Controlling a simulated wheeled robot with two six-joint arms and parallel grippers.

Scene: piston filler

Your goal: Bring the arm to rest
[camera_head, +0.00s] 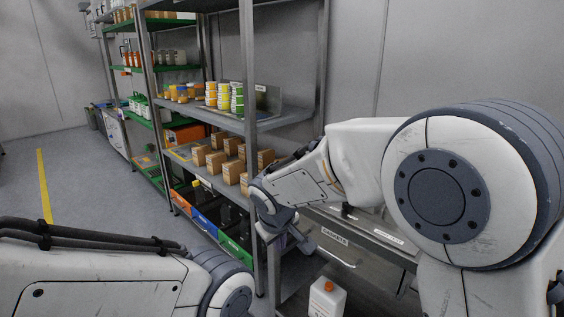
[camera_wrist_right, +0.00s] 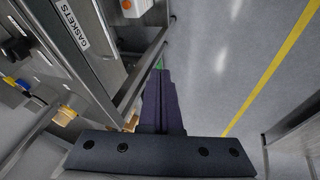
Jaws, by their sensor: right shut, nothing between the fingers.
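My right arm reaches in from the right of the head view, and its wrist is bent down in front of the shelf rack. My right gripper (camera_head: 302,243) hangs beside the rack's front post, close to the bench drawers. In the right wrist view the dark fingers of the gripper (camera_wrist_right: 159,75) lie together, with nothing held between them. Part of my left arm crosses the lower left of the head view, and its gripper is out of sight.
A metal rack (camera_head: 249,75) holds cardboard boxes (camera_head: 229,171) and tubs (camera_head: 224,97). A drawer labelled GASKETS (camera_wrist_right: 73,25) is close to my right gripper. A white jug with an orange cap (camera_head: 326,300) stands low in front. Open floor (camera_head: 85,180) with a yellow line lies left.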

